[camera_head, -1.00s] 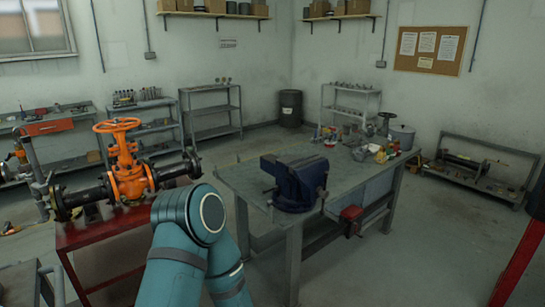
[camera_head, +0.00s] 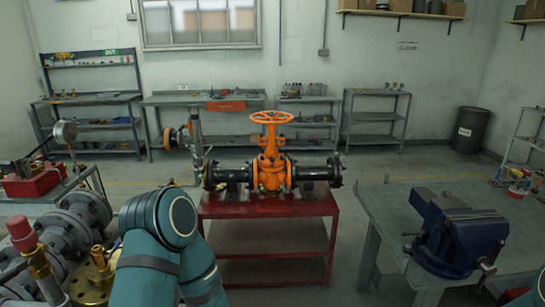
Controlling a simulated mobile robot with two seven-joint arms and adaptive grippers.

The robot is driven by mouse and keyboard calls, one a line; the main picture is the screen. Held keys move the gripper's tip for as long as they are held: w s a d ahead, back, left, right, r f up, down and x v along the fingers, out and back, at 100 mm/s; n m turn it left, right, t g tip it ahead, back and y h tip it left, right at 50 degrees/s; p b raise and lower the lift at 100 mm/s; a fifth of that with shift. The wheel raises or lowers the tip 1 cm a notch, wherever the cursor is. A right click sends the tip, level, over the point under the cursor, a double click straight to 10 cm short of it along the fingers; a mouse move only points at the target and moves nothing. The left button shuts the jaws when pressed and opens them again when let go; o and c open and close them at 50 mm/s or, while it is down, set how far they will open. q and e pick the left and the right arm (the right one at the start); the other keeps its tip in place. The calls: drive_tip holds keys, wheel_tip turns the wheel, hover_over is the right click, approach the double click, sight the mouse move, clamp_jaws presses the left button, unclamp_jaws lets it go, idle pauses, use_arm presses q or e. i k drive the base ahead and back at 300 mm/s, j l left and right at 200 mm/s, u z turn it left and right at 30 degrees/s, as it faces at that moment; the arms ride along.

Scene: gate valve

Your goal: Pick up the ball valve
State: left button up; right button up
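I cannot pick out a ball valve with certainty in this view. An orange gate valve (camera_head: 271,165) with a handwheel stands upright between black flanged pipes on a red table (camera_head: 268,212). At the lower left is a grey flanged assembly (camera_head: 78,222) with a brass fitting (camera_head: 92,281) beside it. A teal arm of mine rises from the bottom edge, left of centre, and covers part of the floor and the space in front of the red table. Neither gripper shows.
A workbench (camera_head: 395,210) with a blue vise (camera_head: 460,240) stands at the right. A red toolbox (camera_head: 32,185) and a pressure gauge (camera_head: 65,131) are at the left. Shelves and benches line the back wall. Open floor lies between the red table and the workbench.

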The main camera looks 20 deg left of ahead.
sight(98, 254)
drive_tip(key=i+u, duration=0.15)
drive_tip(key=u, duration=0.3)
drive_tip(key=i+l+u, duration=0.15)
drive_tip(key=u, duration=0.3)
drive_tip(key=i+l+u, duration=0.1)
drive_tip(key=u, duration=0.35)
drive_tip(key=i+l+u, duration=0.1)
drive_tip(key=u, duration=0.35)
drive_tip(key=l+u, duration=0.3)
drive_tip(key=u, duration=0.15)
drive_tip(key=i+l+u, duration=0.1)
drive_tip(key=l+u, duration=0.15)
drive_tip(key=u, duration=0.15)
drive_tip(key=l+u, duration=0.35)
drive_tip(key=i+l+u, duration=0.1)
drive_tip(key=u, duration=0.25)
drive_tip(key=l+u, duration=0.35)
